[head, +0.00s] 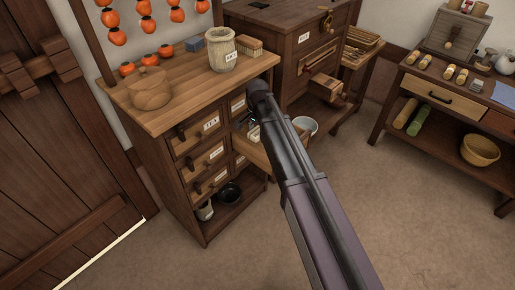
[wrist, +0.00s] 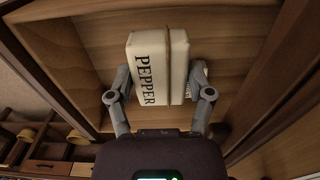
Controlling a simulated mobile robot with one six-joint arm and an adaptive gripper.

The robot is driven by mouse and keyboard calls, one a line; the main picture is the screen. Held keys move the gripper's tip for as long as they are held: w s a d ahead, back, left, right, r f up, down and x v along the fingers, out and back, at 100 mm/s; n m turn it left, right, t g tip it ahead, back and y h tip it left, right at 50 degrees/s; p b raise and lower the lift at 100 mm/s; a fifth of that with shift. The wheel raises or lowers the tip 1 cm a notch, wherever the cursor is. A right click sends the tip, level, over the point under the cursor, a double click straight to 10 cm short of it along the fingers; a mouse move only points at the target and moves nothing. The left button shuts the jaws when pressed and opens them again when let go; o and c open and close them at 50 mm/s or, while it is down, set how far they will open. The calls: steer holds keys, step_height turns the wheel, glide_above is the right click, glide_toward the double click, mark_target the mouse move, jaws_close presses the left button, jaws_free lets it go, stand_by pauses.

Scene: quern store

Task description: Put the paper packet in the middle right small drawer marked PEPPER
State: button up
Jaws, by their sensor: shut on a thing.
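The paper packet (wrist: 150,68) is cream with black PEPPER lettering and a band around it. In the wrist view it sits between the two fingers of my gripper (wrist: 160,85), which is shut on it. Around and beneath it are the wooden floor and walls of the open drawer (wrist: 80,45). In the head view this is the middle right small drawer (head: 270,158), pulled out of the cabinet. A pale bit of the packet (head: 254,134) shows beside my arm, which hides most of the gripper. I cannot tell whether the packet touches the drawer floor.
A dark mill cabinet (head: 290,50) is behind. The floor in front is clear.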

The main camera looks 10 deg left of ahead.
mark_target(257, 131)
steer(key=shift+f+b, duration=1.55)
steer(key=shift+f, duration=0.4)
steer(key=shift+f, duration=0.1)
steer(key=shift+f+b, duration=1.8)
steer(key=shift+b, duration=0.1)
steer(key=shift+f, duration=0.15)
steer(key=o, duration=1)
steer(key=shift+r, duration=0.2)
step_height(257, 131, up, 12)
steer(key=p, duration=1.2)
